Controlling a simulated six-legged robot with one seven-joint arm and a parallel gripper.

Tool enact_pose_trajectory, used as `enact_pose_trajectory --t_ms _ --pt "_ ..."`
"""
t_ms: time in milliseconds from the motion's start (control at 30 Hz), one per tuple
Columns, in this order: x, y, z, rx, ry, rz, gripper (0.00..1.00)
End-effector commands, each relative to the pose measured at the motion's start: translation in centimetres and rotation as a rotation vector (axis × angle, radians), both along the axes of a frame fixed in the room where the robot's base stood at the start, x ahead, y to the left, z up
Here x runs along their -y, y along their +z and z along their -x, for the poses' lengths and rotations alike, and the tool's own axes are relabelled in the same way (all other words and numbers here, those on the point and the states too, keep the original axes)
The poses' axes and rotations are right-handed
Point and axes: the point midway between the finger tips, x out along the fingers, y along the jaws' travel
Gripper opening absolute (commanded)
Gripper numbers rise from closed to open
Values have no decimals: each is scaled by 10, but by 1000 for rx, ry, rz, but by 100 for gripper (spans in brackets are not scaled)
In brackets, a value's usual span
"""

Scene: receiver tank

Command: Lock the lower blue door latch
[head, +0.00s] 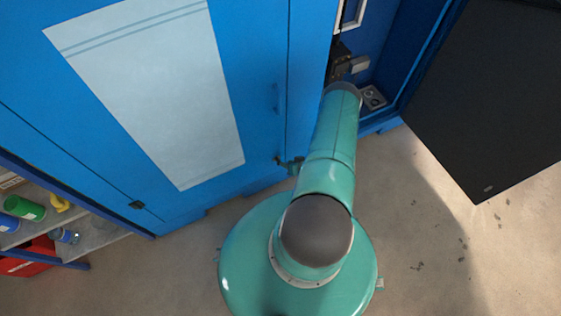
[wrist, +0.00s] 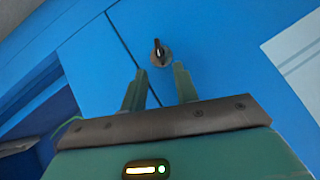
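The door latch (wrist: 158,52) is a small knob with a dark upright handle on a grey round base, set on the blue door beside its seam. It stands just beyond my gripper's fingertips in the wrist view. My gripper (wrist: 160,73) is open, with its two teal fingers apart on either side of the line to the knob and nothing between them. In the head view, the teal fingertips (head: 287,162) show beside my arm, low on the blue door (head: 262,60). My arm hides the rest of the gripper there. I cannot tell whether a finger touches the latch.
To the right, an open cabinet bay (head: 374,97) holds dark fittings, and a black panel (head: 490,90) stands beside it. At the left, a shelf (head: 95,237) holds bottles, with a red box (head: 30,258) below.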

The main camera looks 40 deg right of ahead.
Motion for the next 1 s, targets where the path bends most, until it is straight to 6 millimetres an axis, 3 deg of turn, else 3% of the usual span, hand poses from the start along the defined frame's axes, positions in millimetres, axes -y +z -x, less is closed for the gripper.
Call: enact_pose_trajectory --t_ms 300,733,900,1000 --pt "-3 -37 -42 0 1 1 30" --pt "-4 -44 -52 0 -1 1 30" --pt "-4 -44 -51 0 -1 1 0" --pt "-4 -44 -51 1 0 0 0"
